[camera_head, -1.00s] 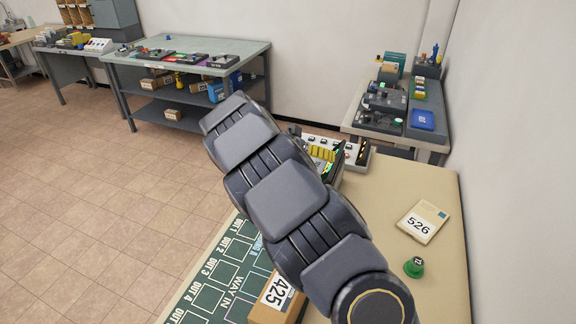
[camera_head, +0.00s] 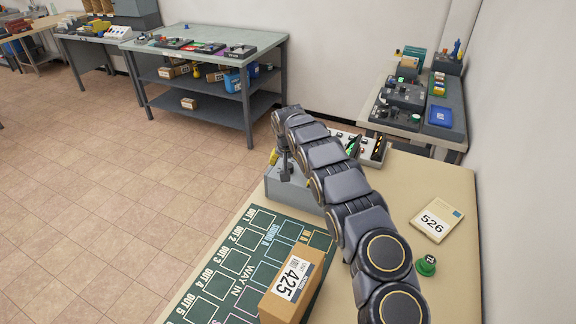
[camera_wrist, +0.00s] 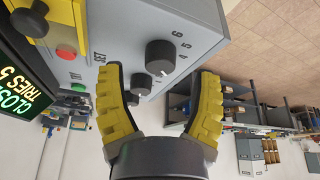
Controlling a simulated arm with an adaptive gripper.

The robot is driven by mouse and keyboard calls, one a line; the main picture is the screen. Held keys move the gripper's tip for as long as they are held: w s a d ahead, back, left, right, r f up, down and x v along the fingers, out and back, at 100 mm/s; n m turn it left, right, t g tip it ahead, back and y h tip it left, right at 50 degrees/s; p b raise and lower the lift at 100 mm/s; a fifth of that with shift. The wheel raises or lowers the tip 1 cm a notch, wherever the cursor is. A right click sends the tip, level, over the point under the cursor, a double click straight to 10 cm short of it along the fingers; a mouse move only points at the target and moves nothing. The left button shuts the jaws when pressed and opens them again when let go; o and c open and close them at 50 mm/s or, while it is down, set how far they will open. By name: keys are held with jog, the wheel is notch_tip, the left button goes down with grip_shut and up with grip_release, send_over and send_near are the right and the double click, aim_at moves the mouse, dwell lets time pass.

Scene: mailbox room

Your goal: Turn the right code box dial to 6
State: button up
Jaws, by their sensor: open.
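A grey code box (camera_head: 292,190) stands at the far end of the tan table, partly hidden by my arm. In the wrist view its face (camera_wrist: 205,30) fills the top, with several dark dials in a row. The nearest, topmost dial (camera_wrist: 161,54) has numerals including 4, 5 and 6 beside it; its setting is unclear. It appears to be the right dial. A second dial (camera_wrist: 141,82) sits below it. My gripper (camera_wrist: 160,73) is open, its yellow fingers pointing at the dials, one on each side in the picture. Contact cannot be told. In the head view its yellow finger (camera_head: 273,157) shows beside the box.
A dark screen (camera_wrist: 22,88) reads CLOSED and TRIES 5, near a red button (camera_wrist: 66,52) and a yellow part (camera_wrist: 30,18). The tan table (camera_head: 452,185) holds a parcel marked 425 (camera_head: 293,287), a card marked 526 (camera_head: 437,219) and a green stamp-like piece (camera_head: 426,265).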

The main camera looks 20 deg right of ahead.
jog(key=shift+x, duration=1.2)
grip_shut()
